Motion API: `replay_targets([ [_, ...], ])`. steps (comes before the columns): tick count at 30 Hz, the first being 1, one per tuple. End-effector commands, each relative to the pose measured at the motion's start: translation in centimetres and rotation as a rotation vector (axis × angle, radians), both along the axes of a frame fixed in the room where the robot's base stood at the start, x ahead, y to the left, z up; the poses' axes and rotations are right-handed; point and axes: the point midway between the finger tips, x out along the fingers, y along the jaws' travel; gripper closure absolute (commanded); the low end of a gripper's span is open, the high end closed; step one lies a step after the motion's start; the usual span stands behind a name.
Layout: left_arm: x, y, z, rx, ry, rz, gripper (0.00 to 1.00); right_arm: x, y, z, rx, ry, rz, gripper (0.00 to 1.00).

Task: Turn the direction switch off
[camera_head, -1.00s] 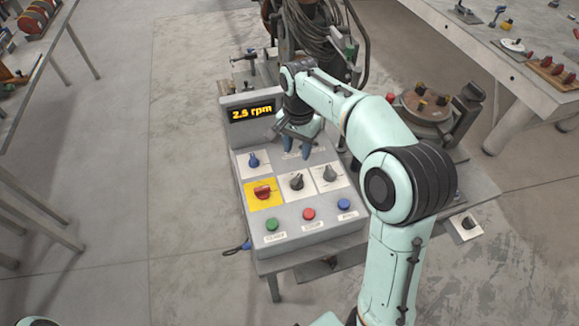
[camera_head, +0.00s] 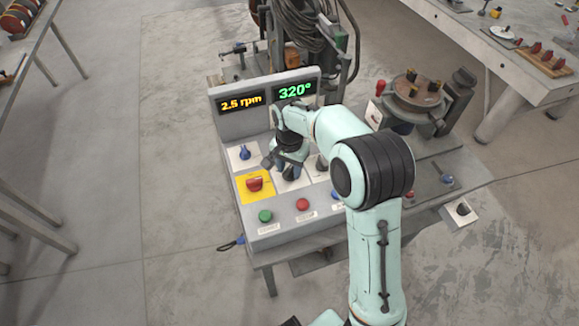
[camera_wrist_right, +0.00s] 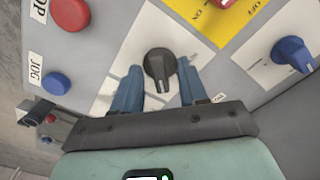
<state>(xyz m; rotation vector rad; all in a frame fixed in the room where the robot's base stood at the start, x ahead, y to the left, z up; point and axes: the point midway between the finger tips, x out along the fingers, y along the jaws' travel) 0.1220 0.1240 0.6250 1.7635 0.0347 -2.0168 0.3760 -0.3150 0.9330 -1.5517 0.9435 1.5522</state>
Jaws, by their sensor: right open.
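The control box (camera_head: 233,125) stands on a low table, with several knobs and buttons on its sloped face. My right gripper (camera_head: 284,173) is low over the middle of that face and largely hides the knob under it. In the right wrist view my right gripper (camera_wrist_right: 159,82) is open. Its two blue fingers stand on either side of a black rotary knob (camera_wrist_right: 159,67) on a white plate, and no contact shows. The white mark on this knob points towards the gripper's palm. Its label is unreadable, so I cannot confirm it as the direction switch. My left gripper is out of view.
Close by are a red knob on a yellow plate (camera_head: 254,183), a blue knob (camera_head: 244,153) and a grey knob (camera_head: 321,164). Green (camera_head: 265,216), red (camera_head: 302,204) and blue buttons line the front. Displays read 2.5 rpm (camera_head: 241,102) and 320° (camera_head: 295,90).

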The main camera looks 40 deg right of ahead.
Motion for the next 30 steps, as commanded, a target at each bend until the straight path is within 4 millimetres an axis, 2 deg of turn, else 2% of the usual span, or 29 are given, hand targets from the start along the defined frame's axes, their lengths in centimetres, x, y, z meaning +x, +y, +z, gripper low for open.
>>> replay_targets([
  [2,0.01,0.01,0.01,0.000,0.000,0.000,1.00,0.01,0.00,0.02,0.000,0.000,0.000,0.57],
  [5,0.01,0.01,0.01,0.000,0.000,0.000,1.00,0.01,0.00,0.04,0.000,0.000,0.000,0.87],
  [6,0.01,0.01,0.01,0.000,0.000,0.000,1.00,0.01,0.00,0.04,0.000,0.000,0.000,1.00],
  [20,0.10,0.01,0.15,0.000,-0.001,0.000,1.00,0.03,-0.01,0.10,0.000,-0.001,0.067,1.00],
  [30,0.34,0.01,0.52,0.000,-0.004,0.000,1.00,0.05,-0.04,0.13,0.000,-0.002,0.318,1.00],
])
